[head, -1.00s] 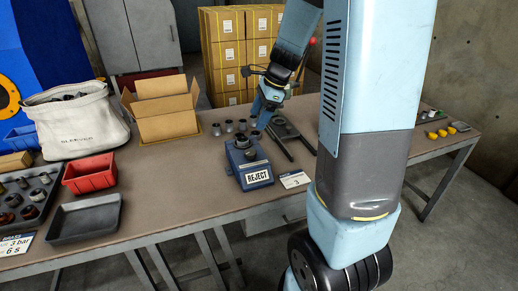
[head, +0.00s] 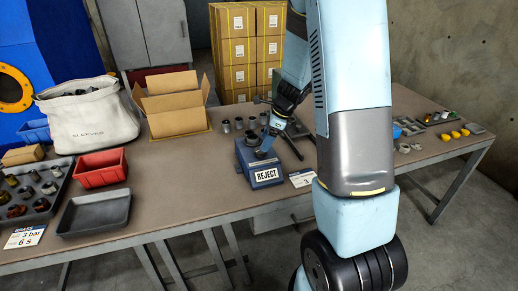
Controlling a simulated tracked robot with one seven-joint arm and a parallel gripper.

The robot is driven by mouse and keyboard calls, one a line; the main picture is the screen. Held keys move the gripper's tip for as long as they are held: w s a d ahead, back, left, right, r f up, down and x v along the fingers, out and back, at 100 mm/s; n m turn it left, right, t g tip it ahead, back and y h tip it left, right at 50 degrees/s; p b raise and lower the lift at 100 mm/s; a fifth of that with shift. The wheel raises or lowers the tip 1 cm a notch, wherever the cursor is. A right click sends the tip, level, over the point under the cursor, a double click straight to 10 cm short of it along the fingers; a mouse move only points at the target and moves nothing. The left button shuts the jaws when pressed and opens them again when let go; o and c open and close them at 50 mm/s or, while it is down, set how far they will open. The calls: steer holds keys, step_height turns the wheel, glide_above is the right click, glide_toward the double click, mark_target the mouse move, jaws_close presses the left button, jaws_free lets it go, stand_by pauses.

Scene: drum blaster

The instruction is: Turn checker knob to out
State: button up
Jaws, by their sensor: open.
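The checker (head: 257,177) is a blue box on the table with a white label reading REJECT on its front. Dark round parts (head: 252,139) stand on its top. I cannot make out which of them is the knob, or its setting. My gripper (head: 266,146) is open and points down at the right of the checker's top, close to the round parts. The view is too small to tell whether it touches them.
Several grey cups (head: 238,124) stand behind the checker. A cardboard box (head: 178,122), a white bag (head: 90,122), a red bin (head: 101,178) and a black tray (head: 93,214) are to the left. A number card (head: 303,178) lies to the right. Yellow parts (head: 455,134) lie far right.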

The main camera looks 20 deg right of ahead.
mark_target(260, 153)
steer(key=shift+x, duration=2.25)
steer(key=shift+c, duration=0.2)
